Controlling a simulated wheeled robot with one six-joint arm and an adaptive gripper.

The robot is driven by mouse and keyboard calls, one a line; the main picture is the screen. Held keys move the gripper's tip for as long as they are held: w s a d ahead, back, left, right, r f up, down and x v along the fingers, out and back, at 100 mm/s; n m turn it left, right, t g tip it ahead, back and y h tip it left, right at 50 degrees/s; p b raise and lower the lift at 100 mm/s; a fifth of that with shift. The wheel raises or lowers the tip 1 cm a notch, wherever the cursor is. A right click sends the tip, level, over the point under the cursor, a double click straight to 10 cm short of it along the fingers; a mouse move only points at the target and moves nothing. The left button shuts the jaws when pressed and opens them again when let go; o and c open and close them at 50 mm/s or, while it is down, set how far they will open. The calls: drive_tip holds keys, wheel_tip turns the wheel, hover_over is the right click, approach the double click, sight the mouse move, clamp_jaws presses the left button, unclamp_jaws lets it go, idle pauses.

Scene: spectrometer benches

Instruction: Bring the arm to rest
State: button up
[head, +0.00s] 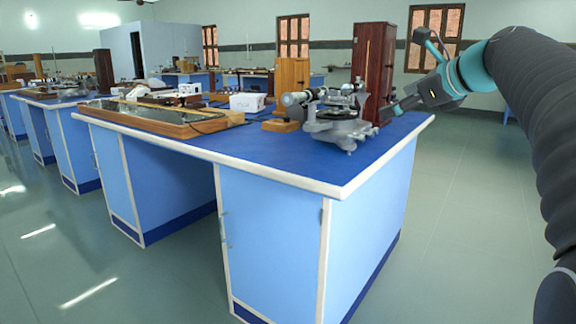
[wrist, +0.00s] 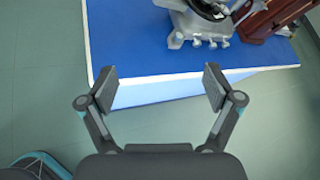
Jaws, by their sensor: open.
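My gripper (wrist: 160,88) is open and empty in the wrist view, with its two fingers spread wide over the edge of the blue bench top (wrist: 140,45). In the head view my gripper (head: 398,108) is at the right end of the bench, close to the grey spectrometer (head: 340,122). The arm reaches in from the right side of the picture, stretched out towards the bench. In the wrist view the spectrometer base (wrist: 202,28) lies beyond the fingertips, apart from them. The head view does not show the fingertips clearly.
A tall dark red wooden box (head: 374,65) stands behind the spectrometer, very near my gripper. A lighter wooden box (head: 292,80), a white box (head: 247,102) and a wood-framed board (head: 150,118) are further left. Open floor (head: 470,200) lies right of the bench.

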drive_tip(key=s+d+f+n+g+h, duration=0.1)
drive_tip(key=s+f+n+g+h, duration=0.1)
drive_tip(key=s+f+n, duration=0.5)
drive_tip(key=f+n+g+h, duration=0.2)
drive_tip(key=f+n, duration=0.2)
drive_tip(key=f, duration=0.6)
drive_tip(key=s+a+f+n+p, duration=0.1)
drive_tip(key=s+f+n, duration=0.3)
drive_tip(key=s, duration=0.4)
drive_tip(key=s+a+f+n+g+h+p, duration=0.1)
drive_tip(key=s+a+f+n, duration=0.3)
drive_tip(key=s, duration=0.4)
drive_tip(key=s+a+f+n+h+p, duration=0.1)
drive_tip(key=s+a+f+n, duration=0.1)
drive_tip(key=s+f+n, duration=0.4)
drive_tip(key=shift+s+a+f+g, duration=0.3)
drive_tip(key=shift+s+f+g, duration=0.1)
drive_tip(key=shift+s, duration=0.75)
